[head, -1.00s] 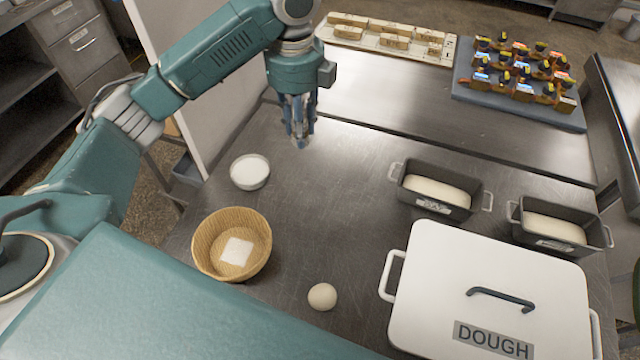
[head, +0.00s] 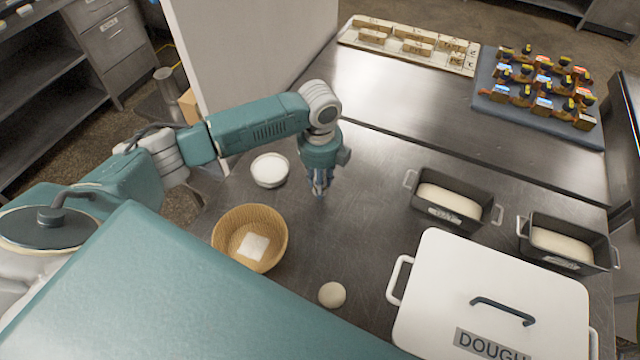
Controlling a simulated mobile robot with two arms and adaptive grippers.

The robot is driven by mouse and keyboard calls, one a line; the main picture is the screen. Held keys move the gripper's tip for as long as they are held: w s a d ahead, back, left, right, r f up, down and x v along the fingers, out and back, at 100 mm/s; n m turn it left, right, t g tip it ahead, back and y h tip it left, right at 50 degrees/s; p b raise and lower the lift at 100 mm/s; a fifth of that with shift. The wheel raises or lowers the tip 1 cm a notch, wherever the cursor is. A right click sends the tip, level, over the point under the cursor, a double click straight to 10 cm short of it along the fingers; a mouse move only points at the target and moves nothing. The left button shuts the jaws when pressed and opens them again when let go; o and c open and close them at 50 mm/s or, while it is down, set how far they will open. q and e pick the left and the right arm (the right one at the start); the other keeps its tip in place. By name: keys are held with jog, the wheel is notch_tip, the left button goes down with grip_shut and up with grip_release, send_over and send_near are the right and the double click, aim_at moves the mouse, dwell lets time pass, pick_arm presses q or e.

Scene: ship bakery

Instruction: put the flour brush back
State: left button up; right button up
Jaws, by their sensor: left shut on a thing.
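My left gripper (head: 320,188) points down low over the steel table, just right of the white bowl of flour (head: 270,184). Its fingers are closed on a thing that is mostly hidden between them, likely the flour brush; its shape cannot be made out. No brush shows lying elsewhere on the table. A round wicker basket (head: 225,238) with a white cloth patch inside stands in front of the flour bowl. My right gripper is not in view.
A dough ball (head: 332,294) lies near the front. A white lidded DOUGH box (head: 430,255) and two loaf tins (head: 411,208) (head: 524,241) fill the right. A labelled board (head: 350,43) and a blue tray of small goods (head: 484,98) are at the back. The table's middle is bare.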

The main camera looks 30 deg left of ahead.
pick_arm(q)
jog(key=shift+f, duration=0.85)
jog(key=shift+f, duration=0.2)
jog(key=o, duration=1.2)
jog(key=shift+c, duration=0.2)
jog(key=shift+r, duration=0.25)
notch_tip(320, 180, up, 10)
jog(key=b, duration=0.3)
jog(key=shift+r, duration=0.95)
